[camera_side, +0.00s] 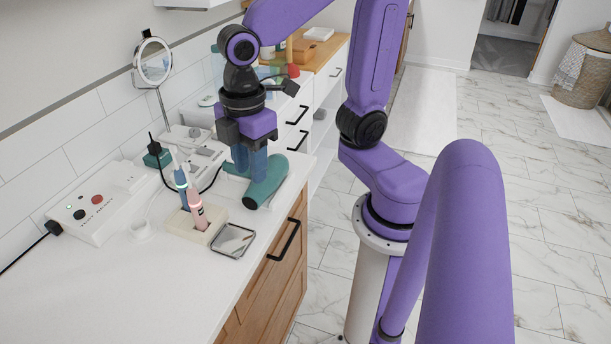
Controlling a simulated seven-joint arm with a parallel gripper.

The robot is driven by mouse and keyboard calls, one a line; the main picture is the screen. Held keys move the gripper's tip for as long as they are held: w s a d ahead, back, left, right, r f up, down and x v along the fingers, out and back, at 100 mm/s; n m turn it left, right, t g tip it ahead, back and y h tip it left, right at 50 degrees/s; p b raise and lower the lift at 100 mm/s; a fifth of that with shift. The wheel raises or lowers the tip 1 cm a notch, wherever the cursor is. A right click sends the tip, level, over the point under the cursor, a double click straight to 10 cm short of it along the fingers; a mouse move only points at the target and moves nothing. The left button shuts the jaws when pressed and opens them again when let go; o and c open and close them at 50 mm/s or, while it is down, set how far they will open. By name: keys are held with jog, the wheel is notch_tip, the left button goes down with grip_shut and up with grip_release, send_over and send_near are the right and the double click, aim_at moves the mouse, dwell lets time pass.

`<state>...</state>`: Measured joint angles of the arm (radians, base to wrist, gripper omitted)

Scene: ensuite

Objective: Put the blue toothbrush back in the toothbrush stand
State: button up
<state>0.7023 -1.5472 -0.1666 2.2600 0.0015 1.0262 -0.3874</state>
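The blue toothbrush (183,198) stands upright, leaning slightly, at the back of the pale toothbrush stand (181,226). The pink toothbrush (197,212) stands in front of it and hides part of its lower handle, so how deep it sits cannot be seen. My gripper (250,174) points down to the right of the stand and behind it, apart from both toothbrushes. Its two bluish fingers look parted, and I see nothing held between them. The fingertips are at the teal hair dryer (268,184); whether they touch it is unclear.
A small square metal dish (233,241) lies right of the stand, near the counter's edge. A white box with buttons (97,208), a cable, and a round mirror (153,62) are along the wall. The front left of the counter (110,295) is clear.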

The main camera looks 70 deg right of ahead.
jog(key=s+d+f+m, duration=0.1)
jog(key=s+d+f, duration=0.2)
jog(key=s, duration=0.6)
jog(key=shift+m, duration=0.3)
dwell(0.7)
